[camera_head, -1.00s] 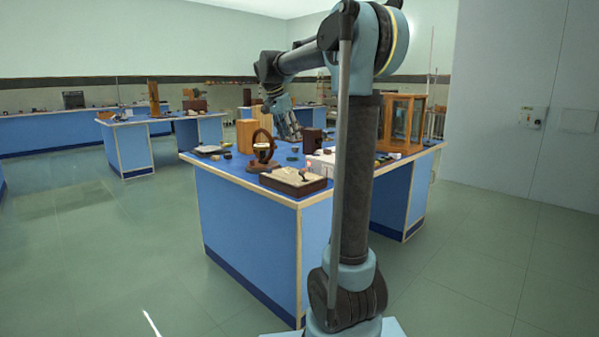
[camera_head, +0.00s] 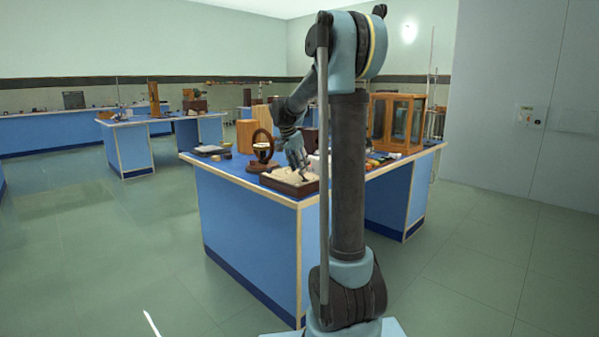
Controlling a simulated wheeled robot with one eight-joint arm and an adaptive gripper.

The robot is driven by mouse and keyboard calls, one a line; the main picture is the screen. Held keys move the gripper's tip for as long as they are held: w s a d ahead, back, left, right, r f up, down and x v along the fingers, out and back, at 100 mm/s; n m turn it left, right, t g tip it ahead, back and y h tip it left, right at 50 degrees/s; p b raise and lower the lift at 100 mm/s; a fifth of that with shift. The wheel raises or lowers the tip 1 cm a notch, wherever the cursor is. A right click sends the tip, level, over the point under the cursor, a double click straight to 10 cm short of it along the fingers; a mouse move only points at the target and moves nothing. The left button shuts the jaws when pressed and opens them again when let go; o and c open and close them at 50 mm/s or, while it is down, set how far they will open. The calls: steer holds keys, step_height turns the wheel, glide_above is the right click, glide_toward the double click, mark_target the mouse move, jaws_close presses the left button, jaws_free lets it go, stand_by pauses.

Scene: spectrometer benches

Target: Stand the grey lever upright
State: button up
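A low dark-brown box with a pale top (camera_head: 280,186) sits at the near corner of the blue bench. A small dark lever-like piece on its top is mostly hidden behind or beside my gripper, so I cannot tell its tilt. My gripper (camera_head: 301,173) points down over the right part of the box's top, close to the surface. The fingers are too small to tell whether they are open, shut, or touching the lever.
A round wooden-framed instrument (camera_head: 262,148) stands left of the box, close by. A wooden block (camera_head: 246,136) is behind it, and a glass-walled wooden case (camera_head: 397,122) stands at the right. My arm hides part of the bench. The floor to the left is free.

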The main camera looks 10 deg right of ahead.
steer(key=shift+x, duration=1)
jaws_close()
steer(key=shift+w+d+r+g+y, duration=0.15)
steer(key=shift+w+d+g+y, duration=0.15)
steer(key=shift+d+g+y, duration=0.3)
steer(key=shift+w+d+r+g+y, duration=0.15)
steer(key=shift+w+d+g+y, duration=0.2)
steer(key=shift+y, duration=0.35)
steer(key=shift+w+d+g+y, duration=0.2)
steer(key=shift+d+g+y, duration=0.05)
steer(key=shift+g+y, duration=0.25)
steer(key=shift+w+d+g+y, duration=0.25)
steer(key=shift+g+y, duration=0.1)
steer(key=shift+y, duration=0.25)
jaws_free()
steer(key=shift+r, duration=0.15)
